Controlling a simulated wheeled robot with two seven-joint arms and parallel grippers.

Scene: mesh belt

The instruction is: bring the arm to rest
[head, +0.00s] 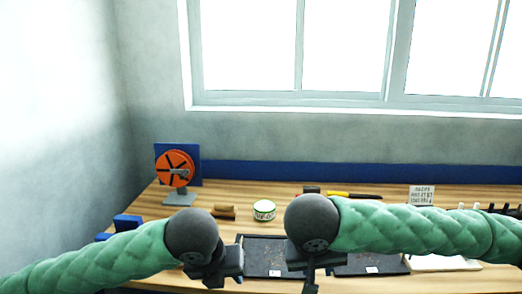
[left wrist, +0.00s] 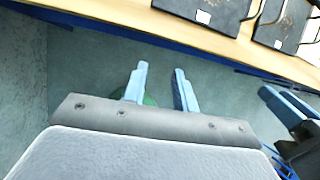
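My left gripper (head: 215,272) is in front of the workbench in the head view, its fingers hidden there. In the left wrist view its two pale blue fingers (left wrist: 160,88) stand apart with nothing between them, above the floor and short of the bench edge. My right gripper (head: 311,275) hangs beside it to the right in the head view. Its blue fingers (left wrist: 288,104) show at the right edge of the left wrist view, close together, and I cannot tell the gap. Both arms are green-sleeved with dark wrists.
The wooden bench (head: 230,195) carries an orange reel (head: 175,168) on a stand, a brown block (head: 224,211), a round green-and-white tin (head: 264,210), dark trays (head: 264,262), a yellow-handled tool (head: 340,194) and a lettered sign (head: 422,194). Floor (left wrist: 90,75) lies open under the left gripper.

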